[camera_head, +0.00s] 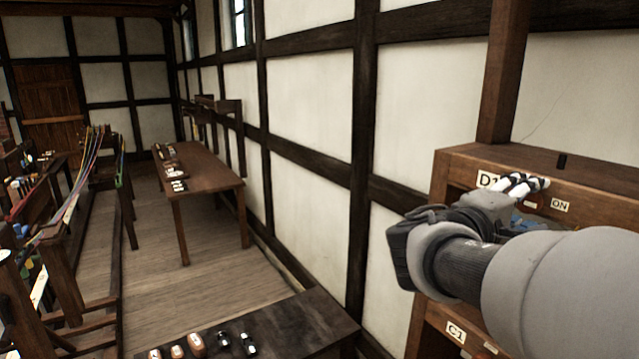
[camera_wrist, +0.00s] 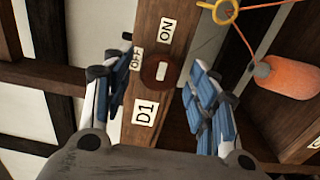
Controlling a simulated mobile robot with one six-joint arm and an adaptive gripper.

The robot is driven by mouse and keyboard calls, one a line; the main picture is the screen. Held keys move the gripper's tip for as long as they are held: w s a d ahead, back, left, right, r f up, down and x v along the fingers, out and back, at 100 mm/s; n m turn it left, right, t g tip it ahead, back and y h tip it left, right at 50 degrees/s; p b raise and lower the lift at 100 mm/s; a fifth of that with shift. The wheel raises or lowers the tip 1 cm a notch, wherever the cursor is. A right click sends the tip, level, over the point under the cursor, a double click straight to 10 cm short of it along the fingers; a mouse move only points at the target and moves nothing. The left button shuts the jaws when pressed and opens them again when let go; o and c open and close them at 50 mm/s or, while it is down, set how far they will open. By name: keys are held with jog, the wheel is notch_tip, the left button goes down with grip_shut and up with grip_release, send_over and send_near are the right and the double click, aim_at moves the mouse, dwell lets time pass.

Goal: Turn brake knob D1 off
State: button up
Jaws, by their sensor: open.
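The wooden cabinet (camera_head: 590,167) stands at the right, with a C1 label (camera_head: 456,332) lower down. An orange spool (camera_wrist: 288,78) and a yellow ring (camera_wrist: 234,13) with orange cord are close to the right finger. A table (camera_head: 215,178) stands farther back; the floor beside it is clear.

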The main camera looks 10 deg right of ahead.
jog(key=shift+w+d, duration=0.1)
jog(key=shift+d, duration=0.15)
jog(key=shift+c, duration=0.5)
jog(key=c, duration=1)
